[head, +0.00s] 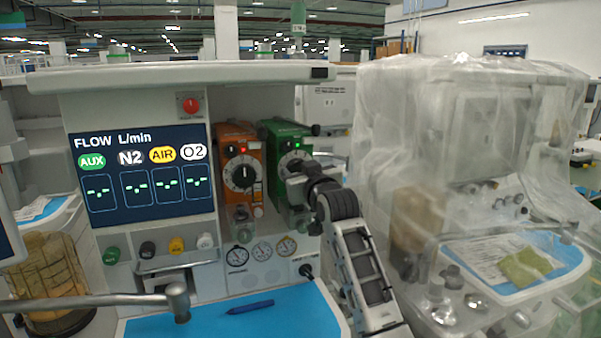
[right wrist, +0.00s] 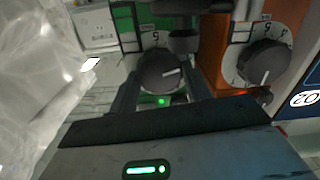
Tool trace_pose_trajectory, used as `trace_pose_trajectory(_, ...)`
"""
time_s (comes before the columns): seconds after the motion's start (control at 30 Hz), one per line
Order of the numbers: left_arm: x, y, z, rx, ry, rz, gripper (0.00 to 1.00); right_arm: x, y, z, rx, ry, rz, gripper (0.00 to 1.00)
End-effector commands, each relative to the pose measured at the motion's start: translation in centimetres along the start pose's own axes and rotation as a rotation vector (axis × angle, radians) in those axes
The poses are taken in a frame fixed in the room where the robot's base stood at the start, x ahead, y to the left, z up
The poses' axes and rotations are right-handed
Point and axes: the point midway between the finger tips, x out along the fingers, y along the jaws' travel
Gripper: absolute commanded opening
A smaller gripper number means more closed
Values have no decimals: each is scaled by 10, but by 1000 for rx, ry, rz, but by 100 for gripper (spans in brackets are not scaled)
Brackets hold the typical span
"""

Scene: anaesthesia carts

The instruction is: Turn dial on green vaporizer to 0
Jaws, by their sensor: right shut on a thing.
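The green vaporizer (head: 276,134) stands on the machine, right of the orange vaporizer (head: 241,149). Its dial (right wrist: 163,71) is dark with a white mark and sits between the fingers of my right gripper (right wrist: 160,92) in the right wrist view. In the head view my right gripper (head: 297,180) reaches the front of the green vaporizer and covers part of its dial. The right gripper is shut on the dial. A "5" shows above the dial in the wrist view; the number at the pointer cannot be read. My left gripper is not in view.
The orange vaporizer's dial (right wrist: 264,64) is close beside my right gripper. A flow screen (head: 142,172) is at the left. Gauges (head: 262,250) sit below the vaporizers. A blue mat (head: 237,318) holds a pen (head: 251,307). A plastic-covered machine (head: 470,130) stands at the right.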

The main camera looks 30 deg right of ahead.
Motion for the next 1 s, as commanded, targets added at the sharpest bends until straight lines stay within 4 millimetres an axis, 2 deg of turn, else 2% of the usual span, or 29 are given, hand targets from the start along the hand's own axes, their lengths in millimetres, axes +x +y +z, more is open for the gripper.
trace_pose_trajectory(0.27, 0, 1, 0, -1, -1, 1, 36, 0, 0, 0, 169, -1, -7, 26)
trace_pose_trajectory(1.0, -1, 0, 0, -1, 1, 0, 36, 0, 2, 2, 868, -3, -33, 26)
